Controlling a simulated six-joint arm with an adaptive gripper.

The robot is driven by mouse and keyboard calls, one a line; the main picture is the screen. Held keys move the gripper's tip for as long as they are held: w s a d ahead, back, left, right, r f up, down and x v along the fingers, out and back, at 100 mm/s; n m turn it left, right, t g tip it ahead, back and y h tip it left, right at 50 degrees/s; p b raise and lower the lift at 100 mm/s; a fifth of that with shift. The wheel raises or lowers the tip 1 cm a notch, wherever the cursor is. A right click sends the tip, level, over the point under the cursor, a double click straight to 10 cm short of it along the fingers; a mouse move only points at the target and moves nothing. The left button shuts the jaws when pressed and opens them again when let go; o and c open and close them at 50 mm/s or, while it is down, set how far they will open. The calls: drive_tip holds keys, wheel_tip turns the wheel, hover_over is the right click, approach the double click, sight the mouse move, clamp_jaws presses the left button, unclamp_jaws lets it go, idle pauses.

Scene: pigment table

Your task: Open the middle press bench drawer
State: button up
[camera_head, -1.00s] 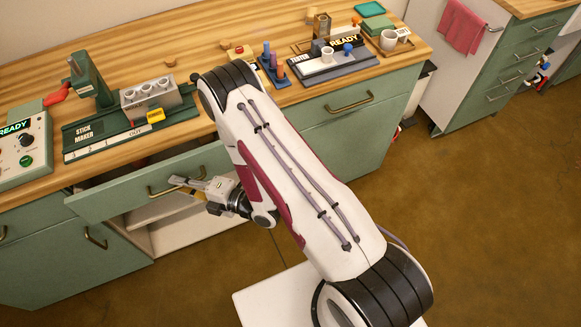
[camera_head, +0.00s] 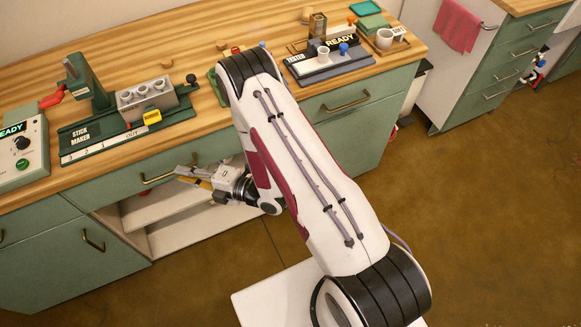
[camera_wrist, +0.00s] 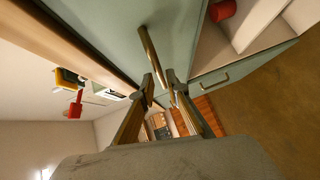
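The middle press bench drawer (camera_head: 118,184) is a green front with a brass bar handle (camera_head: 158,178), under the wooden top below the stick maker. Its front now looks flush with the bench, with no gap showing above it. My gripper (camera_head: 180,174) is just right of the handle in the head view. In the wrist view, my gripper's fingertips (camera_wrist: 161,84) are apart, with the near end of the handle (camera_wrist: 151,50) reaching toward the gap between them. Contact with the handle cannot be told. Nothing is held.
Below the drawer is an open shelf space (camera_head: 160,209); a red object (camera_wrist: 222,10) sits in it. A green panel with a handle (camera_head: 94,240) stands at its left. The stick maker (camera_head: 110,132) and tester (camera_head: 322,65) stand on the worktop. The floor in front is clear.

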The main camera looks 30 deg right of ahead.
drive_tip(key=s+d+f+m+g+h, duration=0.45)
drive_tip(key=s+f, duration=0.25)
drive_tip(key=f, duration=0.4)
drive_tip(key=shift+s+d+f+m+g+h, duration=0.7)
drive_tip(key=shift+s+d+m+g+h, duration=0.7)
drive_tip(key=shift+d+m, duration=1.85)
drive_tip(key=s+d+r+m+g+h, duration=0.1)
drive_tip(key=s+d+r+m, duration=0.1)
drive_tip(key=r, duration=0.6)
drive_tip(key=s+d+r+m+g+h, duration=0.1)
drive_tip(key=s+d+r+m+h, duration=0.1)
drive_tip(key=d+r+m, duration=0.3)
drive_tip(key=s+d+r+m+g+h, duration=0.2)
drive_tip(key=s+d+r+m, duration=0.1)
drive_tip(key=r, duration=0.9)
drive_tip(key=shift+s+d+r+m, duration=0.25)
drive_tip(key=shift+s+d, duration=0.35)
drive_tip(key=shift+d, duration=0.6)
